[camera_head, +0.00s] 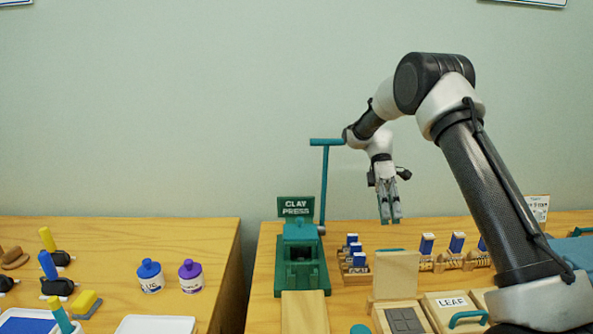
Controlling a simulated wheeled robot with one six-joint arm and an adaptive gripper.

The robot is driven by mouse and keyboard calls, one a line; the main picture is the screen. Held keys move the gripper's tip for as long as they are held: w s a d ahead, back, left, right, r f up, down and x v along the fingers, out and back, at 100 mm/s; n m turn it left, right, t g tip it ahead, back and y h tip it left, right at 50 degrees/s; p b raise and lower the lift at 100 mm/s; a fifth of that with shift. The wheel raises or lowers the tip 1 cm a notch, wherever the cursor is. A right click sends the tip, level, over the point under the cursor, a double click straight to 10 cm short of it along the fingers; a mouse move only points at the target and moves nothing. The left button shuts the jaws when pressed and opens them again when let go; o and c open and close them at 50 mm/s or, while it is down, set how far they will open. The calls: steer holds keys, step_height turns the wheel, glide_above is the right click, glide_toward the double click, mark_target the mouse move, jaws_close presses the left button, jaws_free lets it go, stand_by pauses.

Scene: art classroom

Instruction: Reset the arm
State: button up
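My gripper (391,214) hangs pointing down at the end of my arm, above the right table and to the right of the green clay press (301,262). Its two fingers look nearly parallel and close together. At this size I cannot tell whether there is a gap between them. I see nothing held below the fingertips. My arm comes in from the lower right, rises to a high elbow and bends left and down to the gripper. The gripper appears clear of the table top.
The press has a tall teal lever (324,185). Behind and below the gripper stand a rack of blue-and-white blocks (354,265), an open wooden box (397,275) and a LEAF box (455,308). The left table (205,240) holds a blue-capped jar (150,278) and a purple-capped jar (191,276). A gap separates the tables.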

steer(key=s+d+r+m+t, duration=0.3)
steer(key=s+r+m, duration=0.1)
steer(key=s+r, duration=0.25)
steer(key=s+d+r+m+t, duration=0.2)
steer(key=s+r+m+t, duration=0.15)
steer(key=s+r, duration=0.35)
steer(key=s+d+m+t, duration=0.4)
steer(key=s+m+t, duration=0.3)
steer(key=s, duration=0.7)
steer(key=shift+s+r+m+t, duration=0.2)
steer(key=shift+r+m+t, duration=0.15)
steer(key=shift+r+m, duration=0.1)
stand_by(0.5)
